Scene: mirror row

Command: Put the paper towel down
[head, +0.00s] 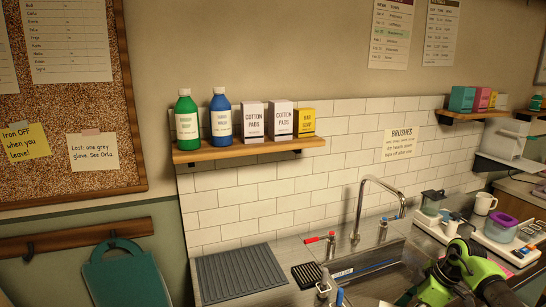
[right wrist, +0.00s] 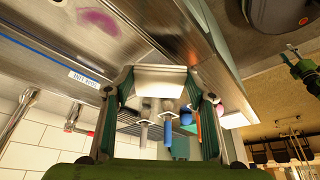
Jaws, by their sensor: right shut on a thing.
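My right gripper (right wrist: 160,85) shows in the right wrist view, with a dark green and black finger on each side. It is shut on a pale, flat white piece that looks like the paper towel (right wrist: 160,78), held between the fingertips. In the head view my right arm's green and black parts are at the lower right, over the sink's (head: 372,266) front area. The fingertips are not clear there. My left gripper is not in view.
A curved faucet (head: 360,205) stands behind the sink. A grey ribbed drain mat (head: 240,274) lies on the counter to the left. A black rack (head: 306,275) stands between them. A wall shelf (head: 250,149) holds bottles and boxes. A purple smear (right wrist: 97,19) marks the steel surface.

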